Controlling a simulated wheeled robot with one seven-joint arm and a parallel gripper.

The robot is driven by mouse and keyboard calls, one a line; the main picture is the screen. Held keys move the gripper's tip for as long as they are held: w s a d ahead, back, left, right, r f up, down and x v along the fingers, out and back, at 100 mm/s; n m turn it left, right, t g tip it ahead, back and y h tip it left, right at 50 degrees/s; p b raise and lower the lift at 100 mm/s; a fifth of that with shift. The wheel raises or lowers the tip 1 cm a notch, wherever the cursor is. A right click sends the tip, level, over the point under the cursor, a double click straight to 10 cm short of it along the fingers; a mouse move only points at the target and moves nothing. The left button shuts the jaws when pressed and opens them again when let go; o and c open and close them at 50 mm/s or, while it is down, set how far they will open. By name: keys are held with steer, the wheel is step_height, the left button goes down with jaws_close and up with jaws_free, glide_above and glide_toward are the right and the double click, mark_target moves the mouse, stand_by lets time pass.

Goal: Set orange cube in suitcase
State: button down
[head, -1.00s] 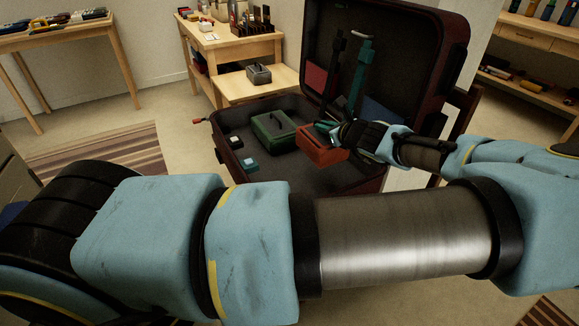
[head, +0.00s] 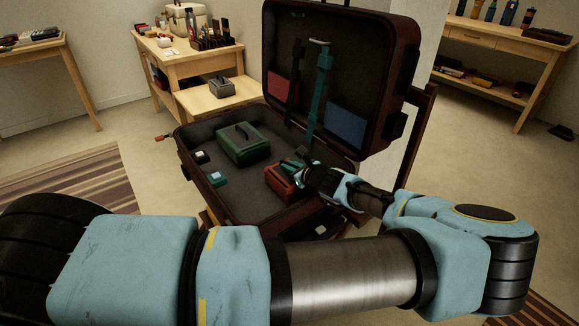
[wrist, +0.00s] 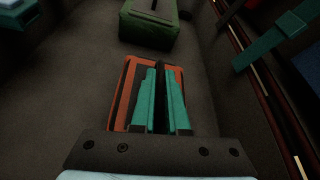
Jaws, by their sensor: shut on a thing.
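The orange cube (head: 283,183) is a boxy orange-red piece inside the open suitcase (head: 240,203), in its right part. My gripper (head: 294,165) comes in from the right and is shut on the cube's top, with teal fingers close together. In the wrist view the orange cube (wrist: 122,95) shows below and around the fingertips of my gripper (wrist: 160,75). I cannot tell whether the cube touches the suitcase floor.
A green box with a handle (head: 243,143) stands behind the cube in the suitcase. Small white-topped (head: 201,157) and blue (head: 217,179) pieces lie at left. The raised lid (head: 340,60) stands behind. The suitcase floor between them is bare.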

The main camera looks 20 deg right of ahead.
steer(key=c, duration=0.9)
jaws_free()
steer(key=shift+s, duration=0.1)
steer(key=b+v, duration=0.1)
steer(key=v, duration=1.1)
